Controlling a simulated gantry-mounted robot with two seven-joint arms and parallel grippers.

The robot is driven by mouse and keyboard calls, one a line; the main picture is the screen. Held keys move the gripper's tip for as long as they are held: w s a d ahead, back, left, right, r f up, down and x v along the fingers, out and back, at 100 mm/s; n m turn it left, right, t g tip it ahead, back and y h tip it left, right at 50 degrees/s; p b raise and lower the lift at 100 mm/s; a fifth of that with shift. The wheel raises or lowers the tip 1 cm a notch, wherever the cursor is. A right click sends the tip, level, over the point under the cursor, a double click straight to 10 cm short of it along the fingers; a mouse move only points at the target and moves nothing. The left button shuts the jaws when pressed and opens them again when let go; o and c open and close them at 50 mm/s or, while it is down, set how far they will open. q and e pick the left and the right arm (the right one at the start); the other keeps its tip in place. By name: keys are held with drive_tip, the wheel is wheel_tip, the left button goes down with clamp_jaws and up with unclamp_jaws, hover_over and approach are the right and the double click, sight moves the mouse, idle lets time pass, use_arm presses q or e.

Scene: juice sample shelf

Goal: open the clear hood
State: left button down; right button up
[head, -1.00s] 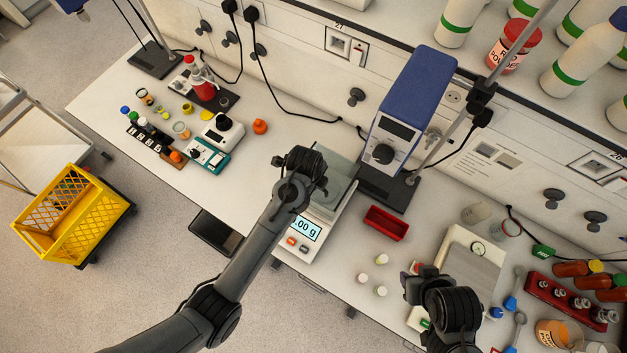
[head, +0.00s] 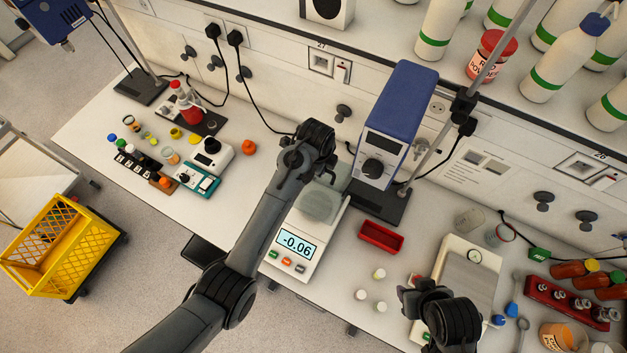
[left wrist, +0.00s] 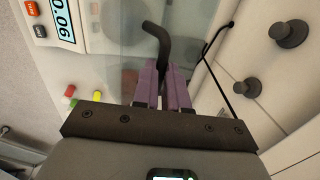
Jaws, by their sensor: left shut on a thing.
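The balance (head: 283,264) stands on the bench with its display reading -0.06. Its clear hood (head: 335,181) is faint over the round pan (head: 321,203); how far open it is is hard to tell. My left gripper (head: 318,160) is over the back of the balance, its fingertips hidden by my wrist. In the left wrist view my left gripper (left wrist: 161,75) is shut on the dark bent hood handle (left wrist: 157,38), with the clear hood pane (left wrist: 112,55) beside it. My right gripper (head: 412,297) hangs over the bench at lower right, its fingers unclear.
A blue-topped stirrer (head: 396,115) on a stand is close right of the balance. A red tray (head: 381,237) and small white-capped vials (head: 361,294) lie to the right. A teal-based device (head: 197,181) and an orange item (head: 249,147) are to the left.

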use_arm(q)
drive_tip(key=shift+w+d+r+b, duration=0.1)
drive_tip(key=shift+w+d+b, duration=0.15)
drive_tip(key=shift+w, duration=0.4)
drive_tip(key=shift+w+d+b, duration=0.2)
drive_tip(key=shift+w+d, duration=0.1)
drive_tip(key=shift+w, duration=0.3)
drive_tip(key=shift+w+d+r+b, duration=0.1)
drive_tip(key=shift+w+d+b, duration=0.15)
drive_tip(key=shift+w, duration=0.4)
drive_tip(key=c, duration=1.2)
unclamp_jaws()
drive_tip(key=shift+o, duration=0.2)
wheel_tip(320, 180, up, 11)
drive_tip(key=s+b, duration=0.2)
drive_tip(key=shift+a+f, duration=0.2)
drive_tip(key=shift+a, duration=0.25)
